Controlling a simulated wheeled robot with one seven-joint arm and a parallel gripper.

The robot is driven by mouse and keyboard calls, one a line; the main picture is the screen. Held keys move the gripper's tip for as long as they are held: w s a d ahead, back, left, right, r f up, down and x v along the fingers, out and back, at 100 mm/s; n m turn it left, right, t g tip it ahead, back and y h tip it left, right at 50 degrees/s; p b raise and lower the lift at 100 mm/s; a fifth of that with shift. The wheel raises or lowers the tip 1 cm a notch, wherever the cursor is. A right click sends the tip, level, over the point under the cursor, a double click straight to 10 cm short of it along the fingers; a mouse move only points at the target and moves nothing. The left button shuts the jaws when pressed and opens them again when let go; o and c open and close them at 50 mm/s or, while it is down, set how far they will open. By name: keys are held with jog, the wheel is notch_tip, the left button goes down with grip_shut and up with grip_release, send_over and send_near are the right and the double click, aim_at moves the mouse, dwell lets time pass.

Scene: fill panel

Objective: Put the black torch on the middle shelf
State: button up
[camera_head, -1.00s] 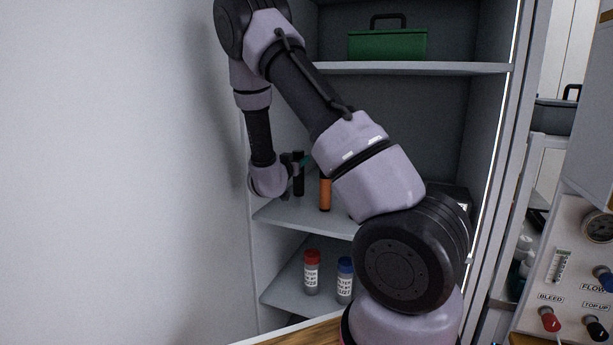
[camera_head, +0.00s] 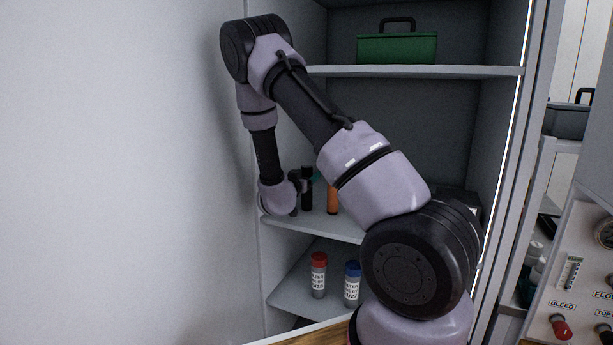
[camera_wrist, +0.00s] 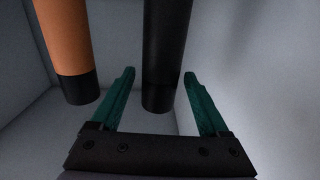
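The black torch (camera_wrist: 166,50) stands upright on the middle shelf (camera_head: 345,229), beside an orange torch (camera_head: 332,200). It also shows in the head view (camera_head: 306,190), just right of my wrist. My gripper (camera_wrist: 160,75) is open, with one green finger to each side of the black torch. In the wrist view a gap shows between the left finger and the torch; the right fingertip lies close to its edge, and I cannot tell if they touch. The black torch's lower end appears to rest on the shelf.
The orange torch also shows left of the black one in the wrist view (camera_wrist: 66,50). A red-capped bottle (camera_head: 318,277) and a blue-capped bottle (camera_head: 352,286) stand on the shelf below. A green toolbox (camera_head: 397,48) is on the top shelf. The cabinet's left wall is close to my wrist.

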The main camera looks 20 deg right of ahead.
jog(key=v, duration=0.7)
jog(key=shift+s+a+r, duration=0.1)
jog(key=shift+r, duration=0.05)
jog(key=shift+r+m+g+y, duration=0.4)
jog(key=shift+r+m+y, duration=0.05)
jog(key=shift+m+y, duration=0.15)
jog(key=s+a+r+n+g+y, duration=0.1)
jog(key=s+a+r+y, duration=0.2)
jog(key=r+y, duration=0.4)
jog(key=s+a+r+g+y, duration=0.1)
jog(key=s+a+r+y, duration=0.25)
jog(key=r, duration=0.45)
jog(key=s+r+n+g+y, duration=0.1)
jog(key=s+r+n, duration=0.1)
jog(key=s, duration=1)
jog(key=s+r+n+g+y, duration=0.1)
jog(key=s+r, duration=0.3)
jog(key=s, duration=0.8)
jog(key=shift+s+d+r+n+g, duration=0.2)
jog(key=shift+d+r+n+g, duration=0.1)
jog(key=shift+n+g, duration=0.45)
